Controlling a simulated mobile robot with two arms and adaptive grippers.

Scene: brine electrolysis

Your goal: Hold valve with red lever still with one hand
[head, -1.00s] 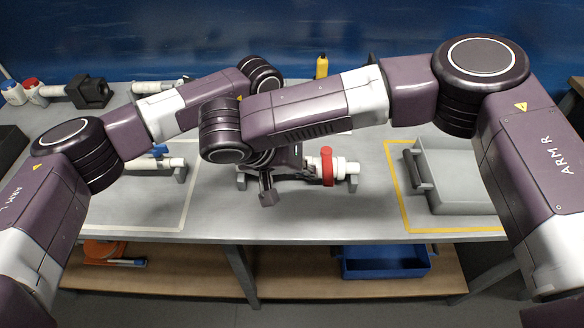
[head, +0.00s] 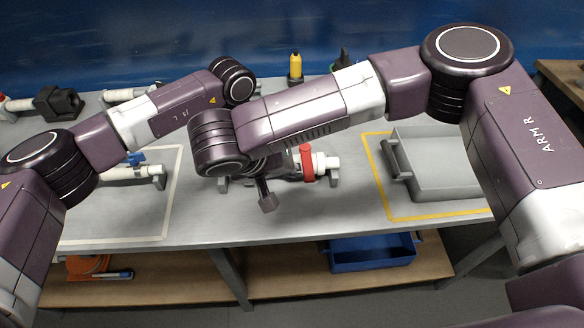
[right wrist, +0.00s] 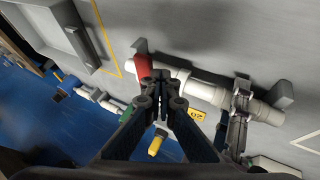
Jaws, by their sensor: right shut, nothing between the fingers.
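The valve with the red lever (head: 307,163) lies on a white pipe held by grey supports in the middle of the bench. It also shows in the right wrist view (right wrist: 141,66), beside my fingers. My right gripper (right wrist: 160,82) is shut and empty, with its fingertips beside the red lever and over the white pipe. In the head view my right arm hides most of this area. My left gripper (right wrist: 241,100) is at the pipe, farther from the lever. Its fingers are partly hidden, so I cannot tell whether they grip the pipe.
A grey tray (head: 440,188) stands inside a yellow outline on the right. A blue-levered valve (head: 132,158) lies on the left. A yellow bottle (head: 295,66) stands at the back. A blue bin (head: 372,255) is on the lower shelf.

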